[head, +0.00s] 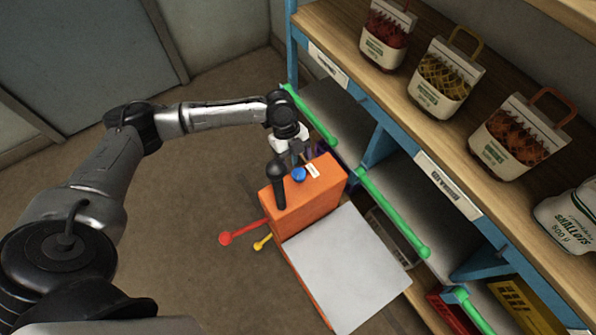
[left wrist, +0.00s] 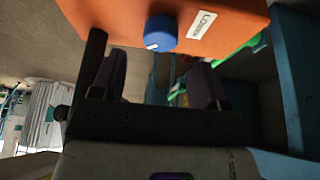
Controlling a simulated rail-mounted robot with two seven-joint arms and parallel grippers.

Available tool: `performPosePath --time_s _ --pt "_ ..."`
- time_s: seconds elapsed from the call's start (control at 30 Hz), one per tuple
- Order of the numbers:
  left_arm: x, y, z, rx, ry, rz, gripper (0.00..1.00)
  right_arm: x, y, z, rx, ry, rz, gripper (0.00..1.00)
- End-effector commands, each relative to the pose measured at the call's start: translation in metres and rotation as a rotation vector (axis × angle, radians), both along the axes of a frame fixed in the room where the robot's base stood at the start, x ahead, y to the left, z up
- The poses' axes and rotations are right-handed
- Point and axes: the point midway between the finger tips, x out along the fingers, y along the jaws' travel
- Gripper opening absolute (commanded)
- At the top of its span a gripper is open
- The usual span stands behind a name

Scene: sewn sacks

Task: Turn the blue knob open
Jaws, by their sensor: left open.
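The blue knob (head: 299,174) sits on the orange machine (head: 313,188), near a small white label. In the left wrist view the knob (left wrist: 161,34) shows large, with a white mark on its edge, on the orange panel (left wrist: 120,18) beside the label (left wrist: 203,24). My left gripper (head: 293,155) is just behind the knob in the head view. In the wrist view its dark fingers (left wrist: 157,82) are spread apart with nothing between them, and the knob appears above the gap. I see no contact with the knob. My right gripper is not in view.
A black handle (head: 277,182) stands close left of the knob. Red (head: 225,238) and yellow (head: 259,245) levers stick out from the machine's left side. A shelf with green rails (head: 392,212) and several printed sacks (head: 442,78) is at the right. Open floor lies left.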

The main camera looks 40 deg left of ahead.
Motion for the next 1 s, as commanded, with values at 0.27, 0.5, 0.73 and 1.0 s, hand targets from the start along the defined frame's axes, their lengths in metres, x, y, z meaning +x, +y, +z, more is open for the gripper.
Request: performPosePath --time_s 0.27,0.5,0.73,1.0 --pt "-0.004 -0.013 -0.036 0.001 0.003 0.001 0.68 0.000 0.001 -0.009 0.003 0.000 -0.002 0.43" --pt "-0.005 -0.018 -0.045 0.001 0.000 0.002 0.68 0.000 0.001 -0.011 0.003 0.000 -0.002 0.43" --pt "-0.005 -0.018 -0.046 0.001 0.000 0.002 0.68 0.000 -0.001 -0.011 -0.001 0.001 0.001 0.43" --pt "-0.005 -0.018 -0.046 0.001 0.000 0.002 0.50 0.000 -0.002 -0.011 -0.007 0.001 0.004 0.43"
